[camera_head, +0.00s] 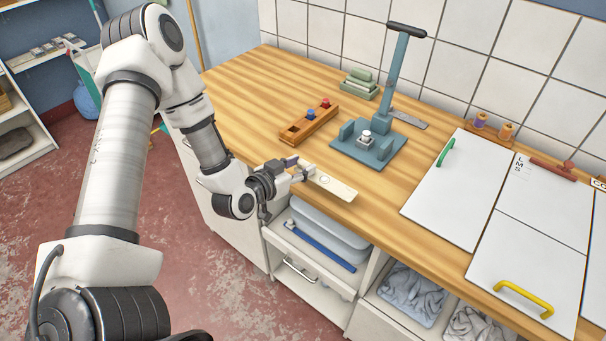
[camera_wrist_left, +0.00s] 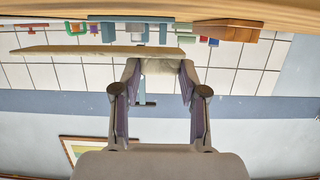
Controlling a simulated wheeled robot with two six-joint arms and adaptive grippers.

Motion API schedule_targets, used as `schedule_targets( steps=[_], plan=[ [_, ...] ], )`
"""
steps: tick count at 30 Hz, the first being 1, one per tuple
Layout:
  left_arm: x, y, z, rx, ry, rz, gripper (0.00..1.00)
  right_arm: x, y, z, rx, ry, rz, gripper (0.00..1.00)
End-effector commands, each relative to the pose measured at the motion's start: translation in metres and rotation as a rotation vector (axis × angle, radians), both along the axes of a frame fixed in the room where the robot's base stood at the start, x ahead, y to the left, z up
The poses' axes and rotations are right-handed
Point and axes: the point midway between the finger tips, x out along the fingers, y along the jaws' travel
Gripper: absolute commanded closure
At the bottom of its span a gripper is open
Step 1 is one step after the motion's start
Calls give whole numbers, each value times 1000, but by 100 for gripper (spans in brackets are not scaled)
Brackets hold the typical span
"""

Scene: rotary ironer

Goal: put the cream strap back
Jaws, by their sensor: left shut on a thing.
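The cream strap (camera_head: 336,187) is a flat, pale, stiff-looking piece with a small round mark. It shows at the front edge of the wooden counter. My left gripper (camera_head: 303,171) is shut on its left end. In the left wrist view, which looks upside down, the strap (camera_wrist_left: 85,50) runs off to the left from between the fingers (camera_wrist_left: 159,68). Whether it touches the counter I cannot tell. My right gripper is not in view.
On the counter (camera_head: 250,85) stand a wooden block (camera_head: 308,124) with blue and red knobs, a blue-grey press stand (camera_head: 368,150), green stacked pieces (camera_head: 360,84) and white panels (camera_head: 446,190) with coloured handles. Below are open shelves with a bin (camera_head: 330,232) and towels (camera_head: 412,292).

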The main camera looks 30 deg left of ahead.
Motion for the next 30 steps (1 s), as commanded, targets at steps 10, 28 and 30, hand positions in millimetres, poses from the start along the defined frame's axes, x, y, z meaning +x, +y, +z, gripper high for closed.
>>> schedule_targets(
  steps=[10, 28, 30],
  plan=[
    [21, 4, -34, 1, 5, -1, 85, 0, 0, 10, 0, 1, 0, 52],
    [21, 4, -41, -1, 1, 0, 32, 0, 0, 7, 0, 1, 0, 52],
    [21, 4, -41, -1, 1, 0, 32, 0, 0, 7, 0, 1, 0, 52]
  ],
)
